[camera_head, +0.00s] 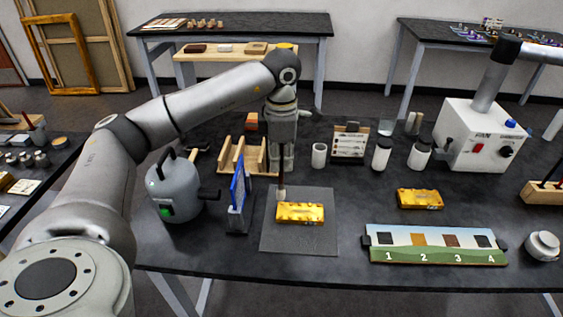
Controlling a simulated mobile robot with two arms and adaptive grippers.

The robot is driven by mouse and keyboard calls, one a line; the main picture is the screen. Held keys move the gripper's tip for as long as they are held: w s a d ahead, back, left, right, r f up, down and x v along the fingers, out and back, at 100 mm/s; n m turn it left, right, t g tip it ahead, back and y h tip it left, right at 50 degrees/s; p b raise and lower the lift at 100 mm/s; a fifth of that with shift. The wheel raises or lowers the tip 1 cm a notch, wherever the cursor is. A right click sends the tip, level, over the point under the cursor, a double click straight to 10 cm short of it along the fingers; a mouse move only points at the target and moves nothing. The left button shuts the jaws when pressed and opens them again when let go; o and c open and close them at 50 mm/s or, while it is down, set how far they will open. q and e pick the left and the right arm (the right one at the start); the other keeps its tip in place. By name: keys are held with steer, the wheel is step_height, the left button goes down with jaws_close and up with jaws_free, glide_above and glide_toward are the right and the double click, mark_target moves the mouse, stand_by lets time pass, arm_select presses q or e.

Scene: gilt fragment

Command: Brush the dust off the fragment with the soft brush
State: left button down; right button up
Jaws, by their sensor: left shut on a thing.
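The gilt fragment (302,214), a small gold block, lies on a grey mat (298,241) on the dark table. My left gripper (281,172) points down above the back left part of the mat. It is shut on the soft brush (281,193), which stands about upright with its lower end at the fragment's back left edge. I cannot tell whether the bristles touch the fragment. Most of the brush handle is hidden by the gripper. My right gripper is not in view.
A wooden rack (240,160) is behind. A second gold piece (419,199) and a numbered strip (434,246) lie to the right. A white box (473,138) stands back right.

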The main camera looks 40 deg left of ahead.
arm_select(q)
steer(key=shift+s+a+r+p, duration=0.15)
steer(key=shift+r+p, duration=0.3)
steer(key=shift+r, duration=0.5)
steer(key=shift+r+p, duration=0.4)
steer(key=shift+r, duration=0.25)
